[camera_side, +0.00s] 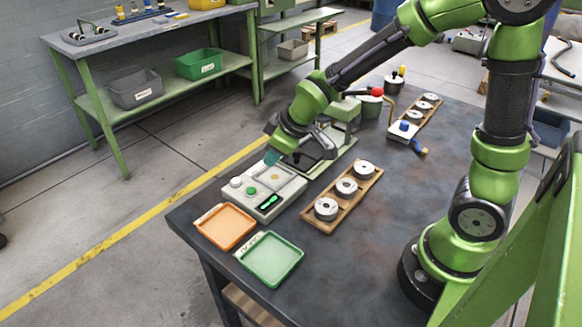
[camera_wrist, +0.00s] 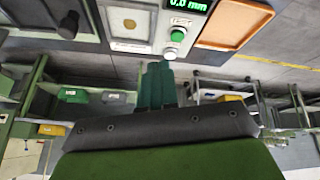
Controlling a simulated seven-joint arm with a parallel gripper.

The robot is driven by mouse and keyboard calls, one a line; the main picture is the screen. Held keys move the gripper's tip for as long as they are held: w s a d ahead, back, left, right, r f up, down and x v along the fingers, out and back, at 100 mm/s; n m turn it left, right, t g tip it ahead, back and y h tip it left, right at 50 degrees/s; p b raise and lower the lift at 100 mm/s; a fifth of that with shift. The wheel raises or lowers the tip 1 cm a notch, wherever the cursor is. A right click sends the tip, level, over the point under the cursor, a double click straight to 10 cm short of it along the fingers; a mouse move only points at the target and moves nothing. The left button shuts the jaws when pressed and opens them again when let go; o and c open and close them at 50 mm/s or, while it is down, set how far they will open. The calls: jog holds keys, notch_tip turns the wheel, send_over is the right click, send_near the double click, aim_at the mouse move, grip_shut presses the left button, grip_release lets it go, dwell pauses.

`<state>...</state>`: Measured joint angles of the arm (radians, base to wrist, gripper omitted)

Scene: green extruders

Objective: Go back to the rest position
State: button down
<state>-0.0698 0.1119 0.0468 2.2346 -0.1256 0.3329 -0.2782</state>
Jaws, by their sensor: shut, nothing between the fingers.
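My gripper (camera_side: 272,157) hangs over the back edge of the grey control box (camera_side: 262,205), apart from it as far as I can tell. Its teal fingertips (camera_wrist: 160,68) are together with nothing between them. The box has a pale square pad (camera_side: 272,176), a green button and a lit green display (camera_side: 270,201). In the wrist view the display (camera_wrist: 188,5) reads about 0.0 mm, and a small round tan spot or disc (camera_wrist: 130,24) shows on the pad.
An orange tray (camera_side: 225,227) and a green tray (camera_side: 270,259) lie at the table's front left. A wooden rack (camera_side: 343,197) holds three metal spools. A press-like fixture with a red-knobbed lever (camera_side: 376,91) stands behind the gripper. The table's right middle is clear.

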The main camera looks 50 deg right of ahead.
jog(key=s+d+r+m+t+y, duration=0.1)
jog(key=s+r+m, duration=0.7)
jog(key=s+r, duration=0.4)
jog(key=s, duration=0.4)
jog(key=shift+s+r, duration=0.15)
jog(key=shift+r, duration=0.15)
